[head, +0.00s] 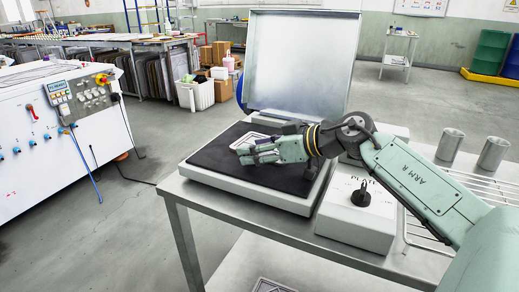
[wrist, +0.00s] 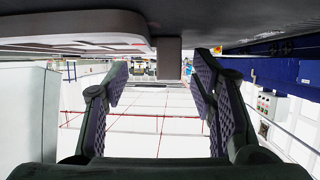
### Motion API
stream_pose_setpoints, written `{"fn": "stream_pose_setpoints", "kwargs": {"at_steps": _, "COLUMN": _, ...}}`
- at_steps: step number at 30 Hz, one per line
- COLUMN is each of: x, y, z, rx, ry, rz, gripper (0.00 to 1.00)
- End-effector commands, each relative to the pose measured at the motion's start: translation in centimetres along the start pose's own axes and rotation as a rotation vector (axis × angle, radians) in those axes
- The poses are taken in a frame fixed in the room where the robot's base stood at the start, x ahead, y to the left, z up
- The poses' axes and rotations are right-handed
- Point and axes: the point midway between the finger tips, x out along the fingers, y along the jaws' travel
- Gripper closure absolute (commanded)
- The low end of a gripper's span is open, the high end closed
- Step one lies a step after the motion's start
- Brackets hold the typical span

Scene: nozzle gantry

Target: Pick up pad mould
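The pad mould appears to be a flat, light grey piece with openings (head: 246,138), lying on the black mat (head: 212,154) of the open press. It also shows in the wrist view (wrist: 70,38), at upper left, against the dark mat surface. My gripper (head: 243,154) is low over the mat beside the mould, partly covering it in the head view. In the wrist view my gripper (wrist: 160,82) has its two fingers wide apart. A dark grey block (wrist: 168,58) shows between the fingertips; I cannot tell whether it belongs to the mould or whether the fingers touch it.
The press lid (head: 300,65) stands raised behind the mat. A white control box with a black knob (head: 355,215) sits right of the press. Two metal cups (head: 451,145) and a wire rack (head: 480,188) are farther right. A white machine cabinet (head: 60,135) stands at left.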

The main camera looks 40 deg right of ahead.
Motion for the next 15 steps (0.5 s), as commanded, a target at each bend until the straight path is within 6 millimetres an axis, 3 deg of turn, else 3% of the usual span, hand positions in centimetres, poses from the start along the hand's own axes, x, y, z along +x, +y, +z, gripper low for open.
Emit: {"fn": "stream_pose_setpoints", "kwargs": {"at_steps": 15, "x": 0.02, "y": 0.02, "z": 0.0, "rx": 0.0, "ry": 0.0, "rz": 0.0, "gripper": 0.82}}
